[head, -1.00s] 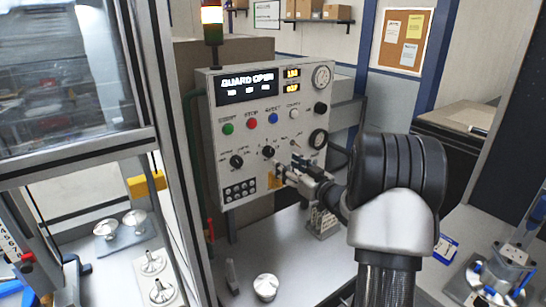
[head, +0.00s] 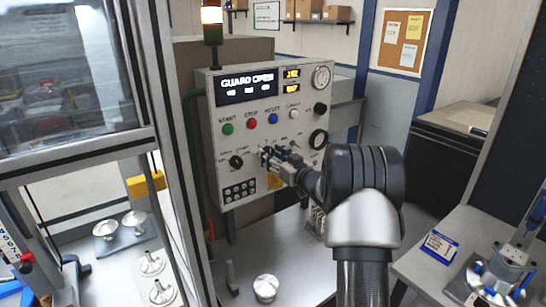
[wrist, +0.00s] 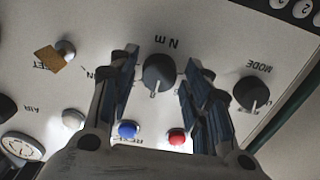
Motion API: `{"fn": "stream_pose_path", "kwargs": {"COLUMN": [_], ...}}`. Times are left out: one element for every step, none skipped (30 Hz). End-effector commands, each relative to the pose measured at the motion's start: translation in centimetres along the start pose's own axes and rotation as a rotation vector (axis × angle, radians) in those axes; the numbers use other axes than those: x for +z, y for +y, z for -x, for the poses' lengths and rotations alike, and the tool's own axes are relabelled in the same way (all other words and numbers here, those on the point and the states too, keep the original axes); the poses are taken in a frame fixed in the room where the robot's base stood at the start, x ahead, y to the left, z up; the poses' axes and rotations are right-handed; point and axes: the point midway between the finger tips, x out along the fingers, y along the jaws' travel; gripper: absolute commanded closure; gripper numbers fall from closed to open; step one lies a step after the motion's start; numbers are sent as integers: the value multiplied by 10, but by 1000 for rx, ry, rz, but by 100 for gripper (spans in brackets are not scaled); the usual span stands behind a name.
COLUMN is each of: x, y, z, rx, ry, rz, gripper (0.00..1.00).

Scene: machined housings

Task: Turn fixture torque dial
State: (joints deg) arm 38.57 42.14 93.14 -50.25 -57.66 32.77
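The torque dial (wrist: 158,72) is a black round knob with a light pointer, marked "N m", which reads upside down in the wrist view. It sits between the two fingers of my gripper (wrist: 162,60), with a visible gap on each side. My gripper is open and holds nothing. In the head view my gripper (head: 267,156) is at the front of the grey control panel (head: 291,108) and largely hides the dial. I cannot tell how far the fingertips are from the panel face.
The mode knob (wrist: 252,93) is close to the right finger in the wrist view. A blue button (wrist: 128,130) and a red button (wrist: 176,136) lie below the dial there. The panel display (head: 247,84) reads "GUARD OPEN". A silver part (head: 266,287) stands on the bench below.

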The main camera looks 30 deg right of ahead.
Motion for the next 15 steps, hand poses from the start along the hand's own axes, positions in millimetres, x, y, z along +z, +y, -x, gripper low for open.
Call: {"fn": "stream_pose_path", "kwargs": {"x": [0, 0, 0, 0, 0, 0, 0, 0, 0, 0, 0, 0, 0, 0, 0], "y": [0, 0, 0, 0, 0, 0, 0, 0, 0, 0, 0, 0, 0, 0, 0], "z": [0, 0, 0, 0, 0, 0, 0, 0, 0, 0, 0, 0, 0, 0, 0], "rx": [0, 0, 0, 0, 0, 0, 0, 0, 0, 0, 0, 0, 0, 0, 0], "ry": [0, 0, 0, 0, 0, 0, 0, 0, 0, 0, 0, 0, 0, 0, 0], "rz": [0, 0, 0, 0, 0, 0, 0, 0, 0, 0, 0, 0, 0, 0, 0], "gripper": [62, 64, 66, 68, 70, 73, 75, 77, 80, 82, 84, 86, 88, 90, 93]}}
